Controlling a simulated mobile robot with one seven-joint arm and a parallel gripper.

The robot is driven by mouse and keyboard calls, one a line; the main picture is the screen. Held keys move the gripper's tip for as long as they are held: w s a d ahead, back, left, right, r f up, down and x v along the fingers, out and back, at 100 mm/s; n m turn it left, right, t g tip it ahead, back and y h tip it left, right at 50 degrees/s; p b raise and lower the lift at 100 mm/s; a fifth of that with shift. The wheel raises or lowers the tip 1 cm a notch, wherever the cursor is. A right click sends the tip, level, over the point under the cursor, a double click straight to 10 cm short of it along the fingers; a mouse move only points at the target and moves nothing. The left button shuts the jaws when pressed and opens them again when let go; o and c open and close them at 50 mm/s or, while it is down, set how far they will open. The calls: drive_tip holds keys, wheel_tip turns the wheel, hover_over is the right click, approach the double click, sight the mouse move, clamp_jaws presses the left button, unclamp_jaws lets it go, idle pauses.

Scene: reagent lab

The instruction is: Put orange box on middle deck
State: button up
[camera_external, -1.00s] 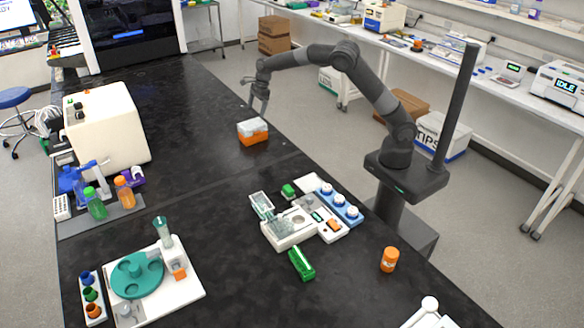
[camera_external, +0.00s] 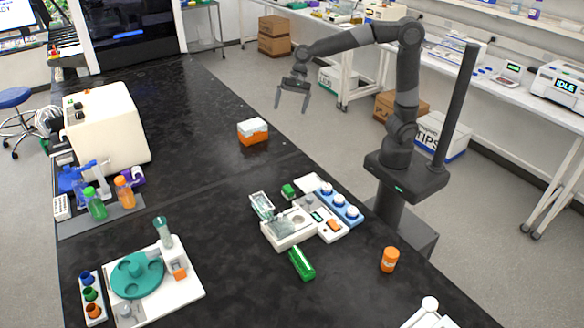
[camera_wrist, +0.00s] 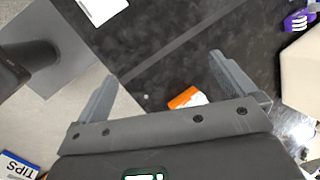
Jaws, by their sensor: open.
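The orange box (camera_external: 255,138), orange below with a white top, sits on the black bench near its right edge, past a seam in the bench top. In the wrist view the box (camera_wrist: 180,101) shows partly between the fingers, with its lower part hidden behind the gripper body. My gripper (camera_external: 291,110) is open and empty, raised to the right of the box and apart from it. Both spread fingers show in the wrist view (camera_wrist: 162,68). I cannot tell for sure which surface is the middle deck; a white station (camera_external: 288,240) stands mid-bench in the near part.
A teal carousel unit (camera_external: 137,276) is at left front. Bottles (camera_external: 95,205) and a white machine (camera_external: 108,130) stand farther left. The bench left of the box is clear.

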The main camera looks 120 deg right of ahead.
drive_tip(key=s+a+n, duration=0.9)
drive_tip(key=a+n, duration=0.1)
drive_tip(key=a, duration=0.1)
drive_tip(key=s+a+n+t+h, duration=0.1)
drive_tip(key=s+a+n, duration=0.9)
drive_tip(key=a+n, duration=0.1)
drive_tip(key=shift+a+f, duration=0.45)
drive_tip(key=shift+a, duration=0.35)
